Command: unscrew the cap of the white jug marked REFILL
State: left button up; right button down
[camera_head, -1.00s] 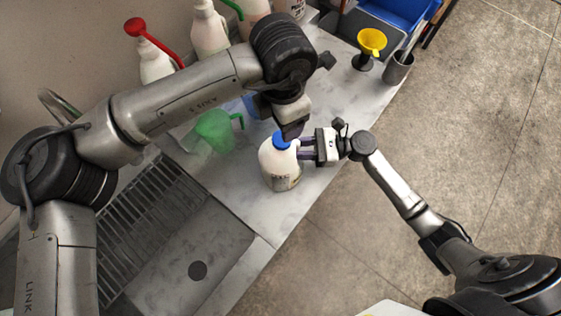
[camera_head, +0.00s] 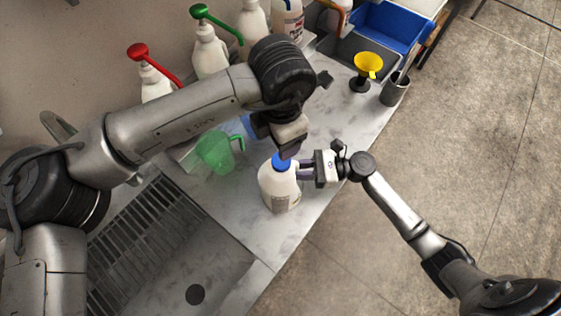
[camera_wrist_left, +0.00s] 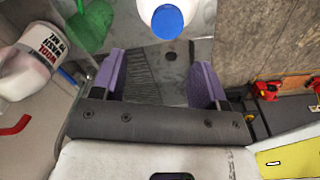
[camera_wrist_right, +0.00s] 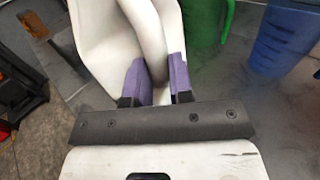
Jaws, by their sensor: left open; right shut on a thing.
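The white jug (camera_head: 278,190) stands upright near the front edge of the counter, with a blue cap (camera_head: 281,161) on top. Its label is too small to read. My right gripper (camera_head: 304,170) is shut on the jug's handle from the right; the right wrist view shows both purple fingers (camera_wrist_right: 153,78) around the white handle (camera_wrist_right: 150,45). My left gripper (camera_head: 287,153) is just above and beside the cap in the head view. In the left wrist view its purple fingers (camera_wrist_left: 162,78) are open and empty, and the blue cap (camera_wrist_left: 167,21) lies beyond their tips.
A green measuring jug (camera_head: 214,153) and a blue one (camera_head: 249,124) stand behind the white jug. Pump bottles, one with a red pump (camera_head: 140,51), line the wall. A yellow funnel (camera_head: 368,64) and grey cup (camera_head: 395,89) stand right. A sink (camera_head: 160,270) lies at front left.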

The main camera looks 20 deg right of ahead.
aim_at(281, 180)
pick_arm(q)
jog(key=shift+w+a+m, duration=0.2)
jog(key=shift+a+m, duration=0.1)
jog(key=m, duration=0.3)
jog(key=shift+s+f+m, duration=0.15)
jog(key=shift+f+m, duration=0.1)
jog(key=shift+m, duration=0.05)
jog(key=m, duration=0.6)
jog(key=shift+s+d+f, duration=0.15)
jog(key=shift+f, duration=0.1)
jog(key=m, duration=0.5)
jog(key=shift+s+d+m, duration=0.15)
jog(key=shift+m, duration=0.25)
jog(key=m, duration=0.6)
jog(key=shift+d, duration=0.1)
jog(key=shift+f, duration=4.05)
jog(key=shift+c, duration=0.2)
